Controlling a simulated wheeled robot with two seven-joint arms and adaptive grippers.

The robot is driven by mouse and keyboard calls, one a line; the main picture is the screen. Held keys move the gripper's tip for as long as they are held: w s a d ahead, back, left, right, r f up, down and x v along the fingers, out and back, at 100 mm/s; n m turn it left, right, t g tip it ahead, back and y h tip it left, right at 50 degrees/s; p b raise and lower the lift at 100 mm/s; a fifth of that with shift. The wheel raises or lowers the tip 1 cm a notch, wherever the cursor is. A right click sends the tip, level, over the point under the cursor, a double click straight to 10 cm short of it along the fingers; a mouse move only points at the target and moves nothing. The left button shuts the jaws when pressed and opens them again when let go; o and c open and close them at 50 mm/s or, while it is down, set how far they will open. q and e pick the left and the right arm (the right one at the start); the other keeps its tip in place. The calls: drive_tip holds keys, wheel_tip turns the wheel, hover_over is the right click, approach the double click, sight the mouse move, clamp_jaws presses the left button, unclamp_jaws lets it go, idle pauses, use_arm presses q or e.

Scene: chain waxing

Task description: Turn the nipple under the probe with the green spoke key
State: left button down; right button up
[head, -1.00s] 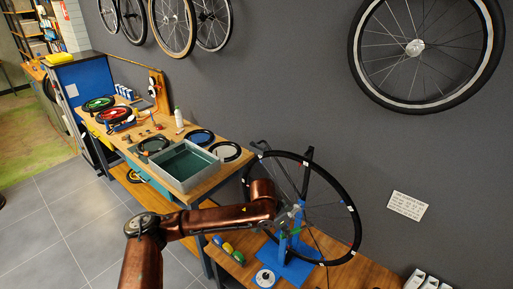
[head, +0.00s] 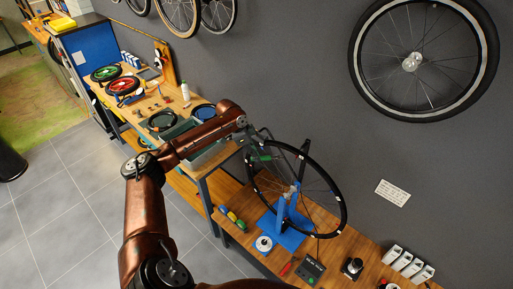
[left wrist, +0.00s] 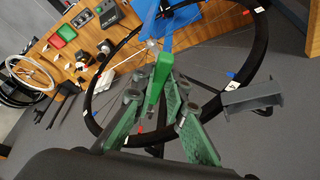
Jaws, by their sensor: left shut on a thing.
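My left gripper (head: 258,148) is at the upper left of the wheel, near its rim. It is shut on the green spoke key (head: 263,157), which also shows between the green fingers in the left wrist view (left wrist: 158,76). The black-rimmed wheel (head: 343,208) stands upright in the blue truing stand (head: 283,216). In the left wrist view the rim (left wrist: 262,45) carries white labels and small red and blue marks. A grey bracket (left wrist: 253,96) reaches over the rim at the right; I cannot tell whether it is the probe. Contact between key and nipple is unclear. My right gripper is out of view.
White boxes (head: 407,262) stand at the right. A grey-green tray (head: 205,155) is behind my arm.

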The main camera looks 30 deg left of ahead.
sight(274, 157)
use_arm(q)
drive_tip(key=shift+w+d, duration=0.7)
drive_tip(key=shift+d, duration=0.25)
drive_tip(key=shift+w+d, duration=0.7)
drive_tip(key=shift+d, duration=0.2)
drive_tip(key=shift+w+d, duration=0.7)
drive_tip(key=shift+d, duration=0.25)
drive_tip(key=shift+s+d+n+t+b, duration=0.3)
drive_tip(key=shift+s+d+n, duration=0.45)
drive_tip(key=shift+n, duration=0.25)
drive_tip(key=s+d+n+y, duration=0.2)
drive_tip(key=d+n+y, duration=0.1)
drive_tip(key=d+n, duration=0.5)
drive_tip(key=s+d+n+y, duration=0.3)
drive_tip(key=d+n, duration=0.6)
drive_tip(key=d, duration=0.2)
drive_tip(key=shift+d+y, duration=0.3)
idle(3.3)
